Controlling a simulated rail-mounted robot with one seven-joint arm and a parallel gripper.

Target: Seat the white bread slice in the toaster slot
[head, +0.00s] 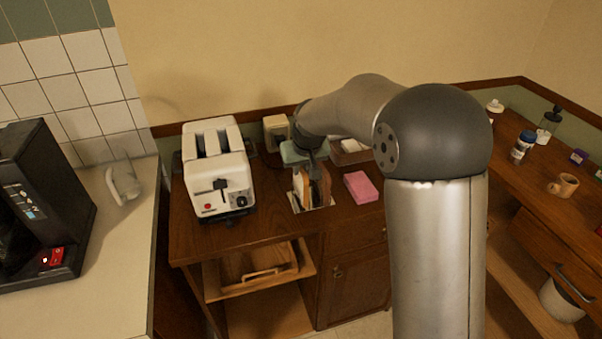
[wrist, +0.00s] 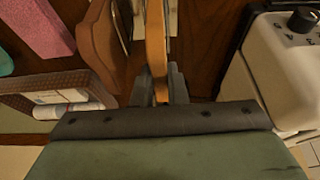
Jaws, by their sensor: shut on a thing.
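The white toaster (head: 218,175) stands on the wooden counter, with two long slots open on top. To its right is a metal rack (head: 325,206) holding upright slices. The pale white bread slice (head: 299,187) stands at the rack's left, and a brown slice (head: 323,187) stands to its right. My gripper (head: 311,168) is over the rack. In the wrist view my gripper (wrist: 160,88) is shut on the white bread slice, seen edge-on by its tan crust (wrist: 155,45). The brown slice (wrist: 98,48) is beside it, apart. The slice's lower end is hidden.
A pink sponge (head: 363,187) lies right of the rack. A wicker basket (head: 352,155) and a cream box (head: 276,132) stand behind. The toaster's side (wrist: 265,70) is close on the right in the wrist view. Bare counter lies between rack and toaster.

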